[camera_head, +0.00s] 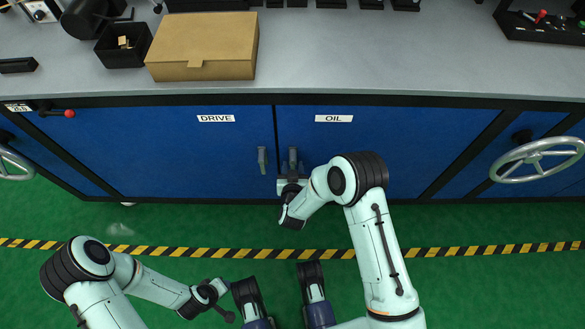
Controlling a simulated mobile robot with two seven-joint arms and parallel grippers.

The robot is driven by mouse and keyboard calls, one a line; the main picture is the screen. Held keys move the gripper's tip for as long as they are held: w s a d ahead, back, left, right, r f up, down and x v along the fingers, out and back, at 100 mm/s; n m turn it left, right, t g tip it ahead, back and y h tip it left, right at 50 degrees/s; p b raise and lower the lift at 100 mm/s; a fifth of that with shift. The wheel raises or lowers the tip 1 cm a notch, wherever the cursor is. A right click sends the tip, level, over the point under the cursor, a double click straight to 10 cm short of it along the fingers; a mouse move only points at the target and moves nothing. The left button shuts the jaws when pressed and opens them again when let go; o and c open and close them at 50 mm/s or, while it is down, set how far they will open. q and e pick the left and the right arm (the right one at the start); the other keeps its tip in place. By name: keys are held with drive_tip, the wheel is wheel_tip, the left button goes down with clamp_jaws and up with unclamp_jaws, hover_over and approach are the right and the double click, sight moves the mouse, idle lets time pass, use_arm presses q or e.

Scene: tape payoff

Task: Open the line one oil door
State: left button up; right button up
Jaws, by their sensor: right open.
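The blue oil door (400,140) carries a white OIL label and looks closed, flush in the cabinet front. Its grey handle (292,155) stands at the door's left edge. My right gripper (292,172) is open at the lower part of this handle; whether the fingers touch it is hard to see. My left gripper (222,300) is low over the green floor, away from the cabinet, and its jaw state is unclear.
The blue drive door (190,155) with its own handle (262,160) is just left. Handwheels (535,158) sit at both sides. A cardboard box (205,45) and black bin (122,55) stand on the grey top. The floor before the cabinet is clear.

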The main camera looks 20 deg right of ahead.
clamp_jaws()
